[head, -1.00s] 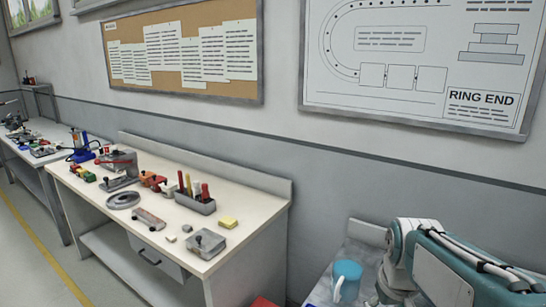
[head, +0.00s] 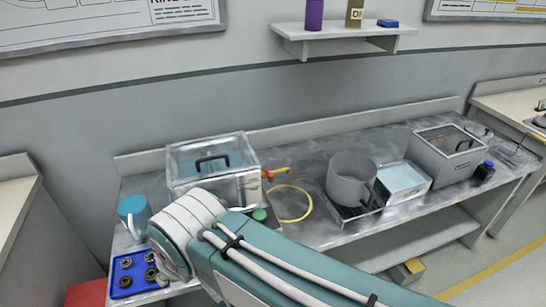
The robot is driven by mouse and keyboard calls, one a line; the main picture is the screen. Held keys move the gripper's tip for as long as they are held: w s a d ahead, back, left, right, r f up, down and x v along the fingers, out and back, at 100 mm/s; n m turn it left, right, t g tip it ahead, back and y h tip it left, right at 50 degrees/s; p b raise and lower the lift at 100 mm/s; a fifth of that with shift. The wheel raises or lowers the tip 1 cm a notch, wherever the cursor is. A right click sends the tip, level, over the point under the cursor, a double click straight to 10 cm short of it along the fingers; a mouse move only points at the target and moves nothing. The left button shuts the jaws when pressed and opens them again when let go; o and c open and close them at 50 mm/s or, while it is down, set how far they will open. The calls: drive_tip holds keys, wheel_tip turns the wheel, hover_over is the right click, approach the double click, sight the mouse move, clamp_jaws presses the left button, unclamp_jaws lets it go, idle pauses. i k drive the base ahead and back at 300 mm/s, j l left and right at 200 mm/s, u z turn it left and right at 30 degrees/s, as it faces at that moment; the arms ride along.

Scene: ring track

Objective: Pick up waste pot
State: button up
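A grey pot with a side handle (head: 350,182), which looks like the waste pot, stands upright on a dark grate on the grey workbench (head: 300,146), right of centre in the head view. Its inside looks empty from here, though the bottom is not clear. My arm crosses the lower left and middle of the view, in front of the bench. My gripper is not visible, so its state does not show.
A wall shelf (head: 343,40) hangs above.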

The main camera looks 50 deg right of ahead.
sight(350, 177)
drive_tip(key=z, duration=2.45)
drive_tip(key=i+l+u, duration=0.15)
drive_tip(key=l, duration=0.2)
drive_tip(key=i+l+u, duration=0.15)
drive_tip(key=l, duration=0.2)
drive_tip(key=i+l+u, duration=0.15)
drive_tip(key=l, duration=0.2)
drive_tip(key=i+l+u, duration=0.2)
drive_tip(key=l, duration=0.2)
drive_tip(key=l+u, duration=0.15)
drive_tip(key=l, duration=0.25)
drive_tip(key=i, duration=0.05)
